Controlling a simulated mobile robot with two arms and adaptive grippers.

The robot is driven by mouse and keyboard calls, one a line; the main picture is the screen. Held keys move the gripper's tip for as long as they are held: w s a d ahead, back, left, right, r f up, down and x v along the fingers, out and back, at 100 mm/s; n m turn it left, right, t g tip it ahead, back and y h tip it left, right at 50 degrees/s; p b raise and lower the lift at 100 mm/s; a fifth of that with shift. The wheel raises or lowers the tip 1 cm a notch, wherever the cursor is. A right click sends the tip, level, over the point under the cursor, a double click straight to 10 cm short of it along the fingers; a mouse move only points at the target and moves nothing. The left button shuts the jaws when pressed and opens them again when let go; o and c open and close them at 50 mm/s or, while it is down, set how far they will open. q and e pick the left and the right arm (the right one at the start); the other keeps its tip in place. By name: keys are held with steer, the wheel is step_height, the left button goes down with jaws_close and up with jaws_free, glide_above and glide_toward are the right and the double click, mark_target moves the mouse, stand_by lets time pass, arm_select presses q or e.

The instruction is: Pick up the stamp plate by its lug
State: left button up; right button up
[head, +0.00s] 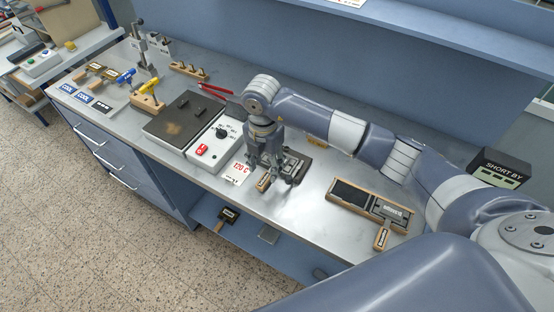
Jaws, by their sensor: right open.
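My right gripper (265,172) points down over the middle of the bench, with its fingers apart. A dark metal piece (296,166) lies on the bench right behind and beside the fingers, partly hidden by them. A small wooden-edged piece (264,182) shows at the fingertips; I cannot tell whether they touch it. I cannot tell for sure which piece is the stamp plate, and no lug can be made out clearly. My left gripper is not in view.
A dark hot plate (178,117) and a control box (213,140) with a red switch stand left of the gripper, beside a 170 C card (238,171). A wooden tray (350,211) lies to the right. A black "SHORT BY" box (499,168) stands farther right.

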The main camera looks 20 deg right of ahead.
mark_target(265, 177)
steer(key=f+p, duration=0.1)
steer(key=f, duration=0.1)
steer(key=f+p, duration=0.1)
steer(key=f, duration=0.1)
steer(key=shift+w+a+f+p, duration=0.1)
steer(key=shift+w+f+p, duration=0.1)
steer(key=shift+p, duration=0.1)
steer(key=shift+f, duration=0.4)
steer(key=shift+c, duration=0.2)
steer(key=c, duration=0.5)
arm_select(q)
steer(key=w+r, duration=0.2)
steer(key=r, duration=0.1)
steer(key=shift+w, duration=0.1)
arm_select(e)
jaws_close()
